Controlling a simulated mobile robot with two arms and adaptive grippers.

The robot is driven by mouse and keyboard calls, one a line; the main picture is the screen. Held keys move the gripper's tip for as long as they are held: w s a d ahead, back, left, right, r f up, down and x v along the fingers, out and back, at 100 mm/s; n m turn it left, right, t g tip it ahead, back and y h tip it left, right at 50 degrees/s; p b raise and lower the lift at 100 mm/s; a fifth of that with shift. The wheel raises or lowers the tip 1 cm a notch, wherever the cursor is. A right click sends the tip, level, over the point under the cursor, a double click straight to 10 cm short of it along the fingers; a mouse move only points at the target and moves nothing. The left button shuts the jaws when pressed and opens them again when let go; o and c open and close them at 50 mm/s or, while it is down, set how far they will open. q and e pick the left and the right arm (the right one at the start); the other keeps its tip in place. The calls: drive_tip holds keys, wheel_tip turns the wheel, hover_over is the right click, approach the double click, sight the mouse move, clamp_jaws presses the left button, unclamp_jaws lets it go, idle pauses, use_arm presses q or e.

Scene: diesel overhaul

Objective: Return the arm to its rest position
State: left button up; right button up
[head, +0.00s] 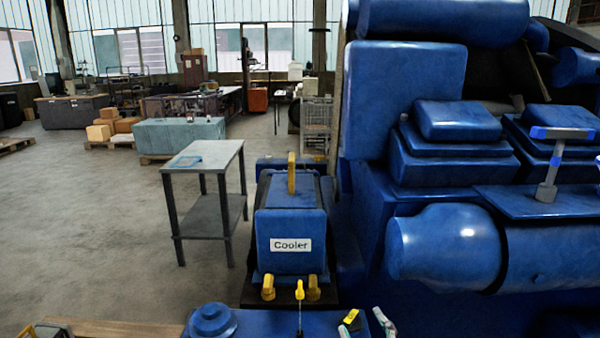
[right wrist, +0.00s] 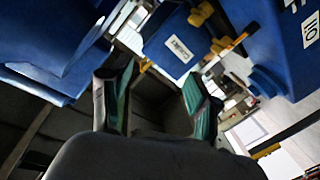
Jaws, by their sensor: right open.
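My right gripper (head: 366,326) shows at the bottom edge of the head view, with only its pale fingertips in the picture. In the right wrist view my right gripper (right wrist: 158,97) has its two teal-lined fingers spread apart with nothing between them. It is beside the blue engine parts, in front of the blue box labelled Cooler (head: 290,230). The same labelled box seems to show beyond the fingers in the right wrist view (right wrist: 172,40). The rest of the right arm is hidden below the head view. I do not see my left gripper.
The large blue engine (head: 445,245) fills the right side. Yellow handles (head: 312,287) stand at the cooler's front. A grey side table (head: 205,170) stands left of the cooler with a small blue-edged item on it. The concrete floor (head: 90,240) at left is open.

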drive_tip(key=s+d+f+m+g+h, duration=0.1)
drive_tip(key=s+d+f+m+g, duration=0.15)
drive_tip(key=s+f, duration=0.35)
drive_tip(key=s+d+f+m+g+h, duration=0.1)
drive_tip(key=s+d+f+g, duration=0.3)
drive_tip(key=f, duration=0.4)
drive_tip(key=s+d+f+m+g, duration=0.1)
drive_tip(key=s+f+g, duration=0.3)
drive_tip(key=s, duration=0.4)
drive_tip(key=s+d+f+m+g, duration=0.1)
drive_tip(key=s+d+f+g, duration=0.2)
drive_tip(key=s, duration=0.5)
wheel_tip(320, 180, down, 27)
drive_tip(key=a+g+b, duration=0.1)
drive_tip(key=a, duration=0.1)
use_arm(q)
wheel_tip(320, 180, down, 2)
drive_tip(key=shift+b, duration=0.5)
use_arm(e)
drive_tip(key=s+d+f, duration=0.1)
drive_tip(key=s+f, duration=0.7)
drive_tip(key=f, duration=0.1)
drive_tip(key=s+d+f+g, duration=0.1)
drive_tip(key=s+d+f, duration=0.1)
drive_tip(key=s+f, duration=0.6)
drive_tip(key=shift+s+d+f+n, duration=0.3)
drive_tip(key=shift+s+f+n, duration=0.15)
drive_tip(key=shift+s, duration=0.35)
